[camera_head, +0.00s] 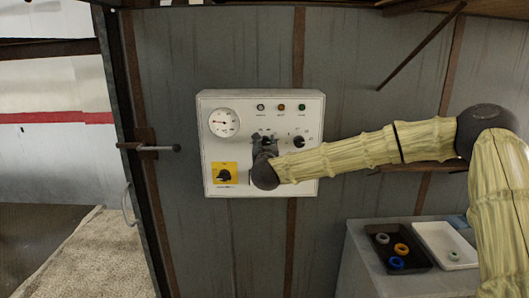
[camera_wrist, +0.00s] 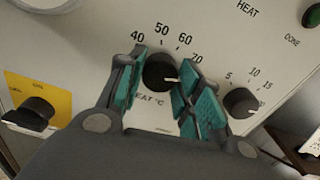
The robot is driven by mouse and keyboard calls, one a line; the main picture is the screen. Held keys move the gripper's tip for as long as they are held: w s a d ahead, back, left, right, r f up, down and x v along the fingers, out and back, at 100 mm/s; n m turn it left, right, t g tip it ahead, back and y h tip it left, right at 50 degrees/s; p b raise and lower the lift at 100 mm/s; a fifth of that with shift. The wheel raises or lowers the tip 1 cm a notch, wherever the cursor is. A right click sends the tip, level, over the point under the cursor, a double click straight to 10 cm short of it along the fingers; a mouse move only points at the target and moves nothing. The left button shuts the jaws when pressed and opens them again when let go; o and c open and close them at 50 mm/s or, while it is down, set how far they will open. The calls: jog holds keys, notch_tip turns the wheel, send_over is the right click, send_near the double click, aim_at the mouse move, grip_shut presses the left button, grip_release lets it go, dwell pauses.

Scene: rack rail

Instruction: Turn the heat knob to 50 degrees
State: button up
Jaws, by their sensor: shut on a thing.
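The heat knob (camera_wrist: 158,72) is a round black dial marked HEAT °C on the white control panel (camera_head: 310,115). In the wrist view the numbers 40, 50, 60 and 70 arc around its top. Its white pointer line aims right and slightly down, below the 70 and toward the right finger. My gripper (camera_wrist: 160,90) is shut on this knob, with a teal-padded finger on either side. In the head view my gripper (camera_head: 264,143) covers the knob against the panel. Any numbers past 70 are hidden by the right finger.
Right of the heat knob is another black knob (camera_wrist: 240,102), marked 5, 10, 15. A black switch on a yellow plate (camera_head: 224,174) sits lower left. A round gauge (camera_head: 224,122) and several small lamps are above. A cabinet with trays (camera_head: 448,236) stands lower right.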

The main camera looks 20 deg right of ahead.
jog(key=n+b, duration=1)
jog(key=n, duration=0.8)
jog(key=shift+f, duration=0.1)
jog(key=shift+n, duration=0.4)
jog(key=o, duration=1)
jog(key=shift+o, duration=0.2)
jog(key=shift+s, duration=0.1)
jog(key=v, duration=1.1)
jog(key=shift+s, duration=0.4)
